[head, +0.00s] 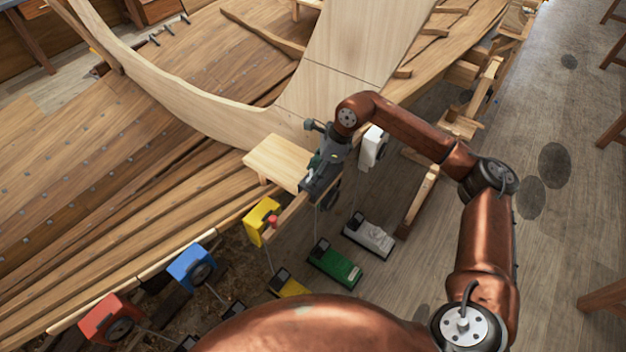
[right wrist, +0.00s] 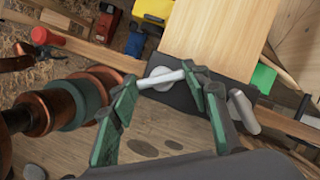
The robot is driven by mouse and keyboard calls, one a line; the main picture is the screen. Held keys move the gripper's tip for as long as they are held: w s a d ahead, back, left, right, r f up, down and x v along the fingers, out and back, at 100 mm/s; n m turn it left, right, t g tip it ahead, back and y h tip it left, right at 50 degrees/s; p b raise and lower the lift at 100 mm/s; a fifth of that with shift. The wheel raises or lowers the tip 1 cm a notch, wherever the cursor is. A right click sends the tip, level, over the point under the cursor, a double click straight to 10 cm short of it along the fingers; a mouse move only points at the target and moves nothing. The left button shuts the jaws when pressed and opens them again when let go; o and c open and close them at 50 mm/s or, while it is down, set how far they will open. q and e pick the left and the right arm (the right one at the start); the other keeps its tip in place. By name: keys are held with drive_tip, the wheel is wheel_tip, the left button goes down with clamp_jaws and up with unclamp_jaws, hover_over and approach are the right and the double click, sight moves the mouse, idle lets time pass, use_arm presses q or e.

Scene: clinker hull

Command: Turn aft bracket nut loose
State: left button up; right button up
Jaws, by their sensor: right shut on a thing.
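My right gripper (head: 312,182) is at the outer end of a pale wooden board (head: 275,158) on the hull's edge. In the right wrist view, my right gripper's green-padded fingers (right wrist: 160,78) are shut on a light grey bar (right wrist: 158,80), one finger at each end. The bar, which looks like the nut's handle, lies across a round grey base on a dark bracket plate (right wrist: 182,98) by the board (right wrist: 222,38). In the head view, my gripper hides the nut. I cannot tell how far it is turned. My left gripper is not in view.
Yellow (head: 262,220), blue (head: 192,265), red (head: 108,318) and white (head: 373,148) box-like units line the hull (head: 150,130). Open floor (head: 570,230) lies at right.

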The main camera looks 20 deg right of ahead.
drive_tip(key=shift+w+f+n+g+b, duration=0.15)
drive_tip(key=shift+n+g+b, duration=0.35)
drive_tip(key=shift+n+b, duration=0.65)
drive_tip(key=shift+n+g+b, duration=0.3)
drive_tip(key=shift+n+b, duration=0.35)
drive_tip(key=shift+n, duration=0.4)
drive_tip(key=shift+r, duration=0.2)
drive_tip(key=o, duration=1.2)
drive_tip(key=shift+c, duration=0.2)
drive_tip(key=shift+d, duration=0.1)
drive_tip(key=v, duration=1.2)
